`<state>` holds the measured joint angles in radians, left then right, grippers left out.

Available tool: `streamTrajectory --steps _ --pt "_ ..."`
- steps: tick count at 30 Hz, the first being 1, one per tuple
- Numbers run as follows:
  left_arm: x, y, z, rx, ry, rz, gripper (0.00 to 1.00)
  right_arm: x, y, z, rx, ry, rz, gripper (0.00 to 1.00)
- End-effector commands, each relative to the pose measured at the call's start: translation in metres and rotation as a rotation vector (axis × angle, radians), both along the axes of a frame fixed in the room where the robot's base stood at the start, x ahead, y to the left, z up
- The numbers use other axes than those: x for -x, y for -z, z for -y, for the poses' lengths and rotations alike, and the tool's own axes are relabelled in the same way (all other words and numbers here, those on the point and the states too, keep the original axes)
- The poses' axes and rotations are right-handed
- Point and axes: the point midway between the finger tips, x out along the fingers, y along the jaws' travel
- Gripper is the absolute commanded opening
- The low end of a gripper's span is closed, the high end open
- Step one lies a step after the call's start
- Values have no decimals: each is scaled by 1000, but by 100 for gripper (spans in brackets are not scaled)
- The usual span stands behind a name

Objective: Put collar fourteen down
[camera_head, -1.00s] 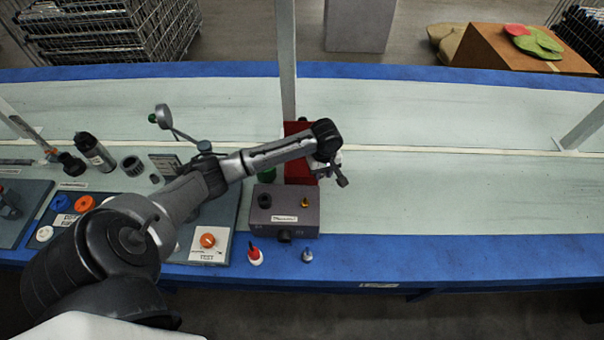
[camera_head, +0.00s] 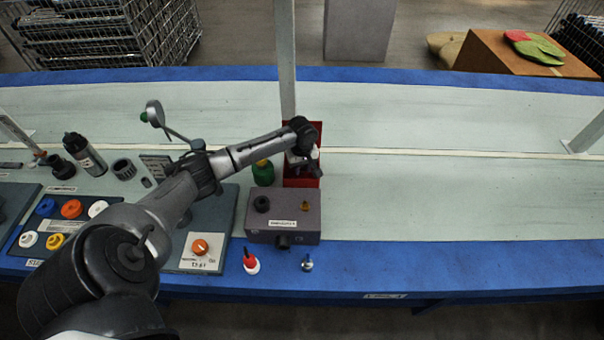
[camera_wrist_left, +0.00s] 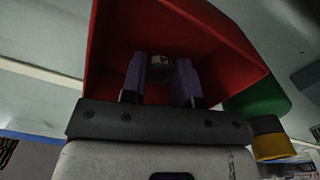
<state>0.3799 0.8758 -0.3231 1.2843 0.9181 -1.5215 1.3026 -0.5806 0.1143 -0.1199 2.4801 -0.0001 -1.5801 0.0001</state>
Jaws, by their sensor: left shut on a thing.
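My left gripper (camera_head: 304,168) is at the red bin (camera_head: 314,139) in the head view, its jaws over or within the bin's opening. In the left wrist view the two purplish fingers (camera_wrist_left: 161,76) are shut on a small pale collar (camera_wrist_left: 159,67) with a dark mark on its face. The mark is cut off, so I cannot read a number. The red bin's walls (camera_wrist_left: 205,30) surround the fingertips there. I cannot tell whether the collar touches the bin. In the head view the collar is too small to make out. My right gripper is not in view.
The bench to the right is clear.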

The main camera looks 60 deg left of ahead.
Motion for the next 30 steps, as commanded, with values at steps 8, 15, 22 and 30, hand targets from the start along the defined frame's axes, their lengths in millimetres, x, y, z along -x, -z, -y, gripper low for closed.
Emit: streamTrajectory --steps 8,15,22,30 --pt "0 25 0 0 0 0 0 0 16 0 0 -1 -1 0" --pt "0 25 1 0 0 -1 0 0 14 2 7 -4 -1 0" --pt "0 29 0 0 1 -1 39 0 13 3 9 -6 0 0" --pt "0 29 0 0 0 -1 54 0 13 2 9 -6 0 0"
